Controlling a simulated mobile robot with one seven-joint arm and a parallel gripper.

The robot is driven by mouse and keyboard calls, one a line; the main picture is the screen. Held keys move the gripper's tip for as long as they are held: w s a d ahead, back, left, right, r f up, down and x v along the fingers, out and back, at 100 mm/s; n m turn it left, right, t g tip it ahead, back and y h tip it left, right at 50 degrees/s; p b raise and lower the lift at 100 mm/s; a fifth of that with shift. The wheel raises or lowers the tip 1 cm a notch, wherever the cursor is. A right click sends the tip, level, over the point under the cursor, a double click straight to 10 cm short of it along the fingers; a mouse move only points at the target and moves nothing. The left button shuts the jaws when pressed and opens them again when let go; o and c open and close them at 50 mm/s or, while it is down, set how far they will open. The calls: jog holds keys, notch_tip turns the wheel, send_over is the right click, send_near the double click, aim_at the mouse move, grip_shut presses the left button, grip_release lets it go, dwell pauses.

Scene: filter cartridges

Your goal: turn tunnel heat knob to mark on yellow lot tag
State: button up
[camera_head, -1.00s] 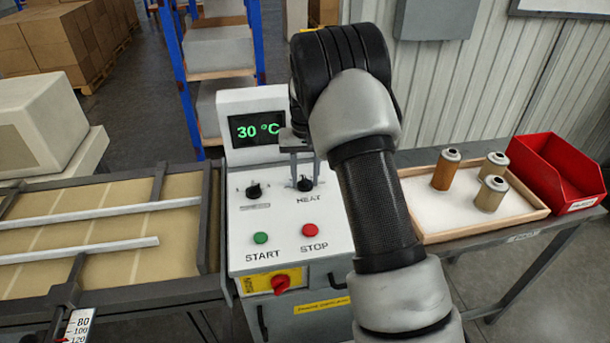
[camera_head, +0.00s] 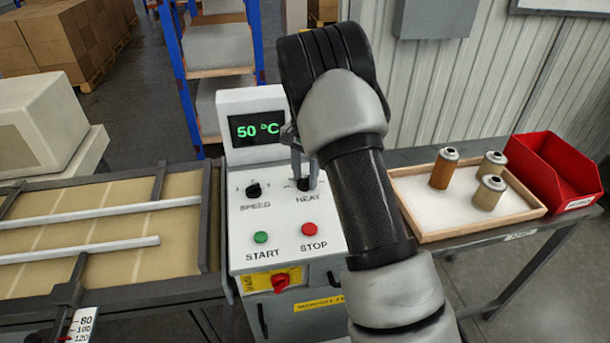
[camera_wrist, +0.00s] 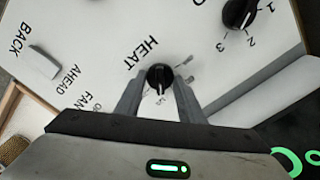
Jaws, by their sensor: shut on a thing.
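The black heat knob (camera_head: 304,184) is on the white control panel (camera_head: 275,213), above the word HEAT. My gripper (camera_head: 304,174) reaches down onto it from above, with one finger on either side. In the wrist view the heat knob (camera_wrist: 159,76) sits between the fingertips of my gripper (camera_wrist: 158,86), which is shut on it. Its white pointer line faces the gripper body; the scale marks there are partly hidden. The green display (camera_head: 257,130) reads 50 °C. I cannot make out a yellow lot tag in either current view.
The speed knob (camera_head: 253,190) is left of the heat knob. The green START button (camera_head: 261,237) and red STOP button (camera_head: 309,229) are below. A red switch (camera_head: 280,284) sits lower. A wooden tray (camera_head: 480,231) with three cartridges and a red bin (camera_head: 555,175) stand at right.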

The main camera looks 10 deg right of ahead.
aim_at(305, 178)
jog(key=shift+w+r, duration=0.1)
dwell(0.4)
jog(key=o, duration=1)
jog(key=shift+o, duration=0.2)
notch_tip(305, 178, up, 17)
jog(key=shift+r, duration=0.2)
